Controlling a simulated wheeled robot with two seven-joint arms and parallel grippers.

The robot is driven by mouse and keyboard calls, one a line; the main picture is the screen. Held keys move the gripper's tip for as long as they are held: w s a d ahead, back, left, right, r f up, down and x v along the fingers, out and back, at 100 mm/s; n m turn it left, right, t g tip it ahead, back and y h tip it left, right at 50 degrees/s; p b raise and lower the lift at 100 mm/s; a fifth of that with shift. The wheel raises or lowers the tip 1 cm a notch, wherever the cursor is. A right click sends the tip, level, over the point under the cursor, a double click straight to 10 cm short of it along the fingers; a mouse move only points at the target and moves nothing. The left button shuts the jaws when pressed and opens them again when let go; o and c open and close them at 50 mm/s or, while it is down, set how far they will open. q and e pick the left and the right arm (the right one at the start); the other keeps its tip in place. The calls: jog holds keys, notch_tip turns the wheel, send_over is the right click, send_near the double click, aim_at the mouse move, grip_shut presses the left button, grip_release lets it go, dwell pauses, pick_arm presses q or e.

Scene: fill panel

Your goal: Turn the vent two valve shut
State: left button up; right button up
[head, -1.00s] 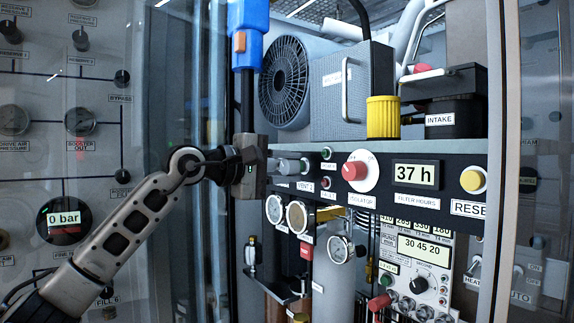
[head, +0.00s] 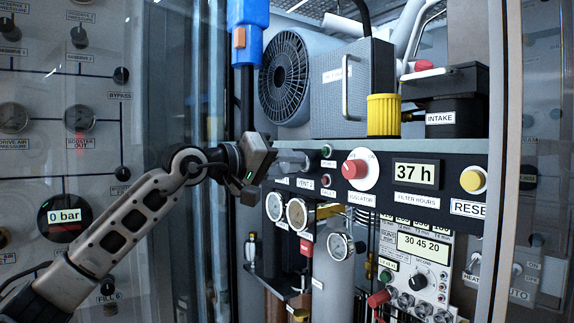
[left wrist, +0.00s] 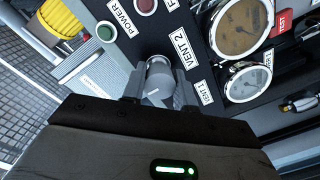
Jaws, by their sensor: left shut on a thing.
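The vent two valve is a small grey knob (left wrist: 158,70) on the dark panel, beside the VENT 2 label (left wrist: 180,52) in the left wrist view. My left gripper (left wrist: 156,88) is shut on this knob, one finger on each side. In the head view my left gripper (head: 288,164) reaches the panel from the left, with its body tilted. Its fingers hide most of the knob there, above the VENT 2 label (head: 305,183). My right gripper is not in view.
The VENT 1 label (left wrist: 207,92) is close beside the held knob. A red isolator knob (head: 355,169) and a filter hours display (head: 416,174) are to the right. Round gauges (head: 296,213) are just below.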

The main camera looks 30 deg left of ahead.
pick_arm(q)
jog(key=shift+r, duration=0.1)
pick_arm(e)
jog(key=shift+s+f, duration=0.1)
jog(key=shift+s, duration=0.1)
pick_arm(q)
jog(key=o, duration=1)
jog(key=shift+c, duration=0.2)
jog(key=shift+s+a, duration=0.15)
jog(key=shift+s, duration=0.15)
jog(key=f+b+v, duration=0.1)
jog(key=b+v, duration=0.6)
jog(key=v, duration=0.8)
jog(key=shift+s+r+b, duration=0.2)
jog(key=shift+r+b, duration=0.15)
jog(key=shift+b, duration=0.05)
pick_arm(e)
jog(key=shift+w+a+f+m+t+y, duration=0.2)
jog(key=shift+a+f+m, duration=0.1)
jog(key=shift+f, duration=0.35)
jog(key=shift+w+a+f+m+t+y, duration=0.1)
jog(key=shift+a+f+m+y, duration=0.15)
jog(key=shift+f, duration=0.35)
pick_arm(q)
jog(key=shift+w, duration=0.1)
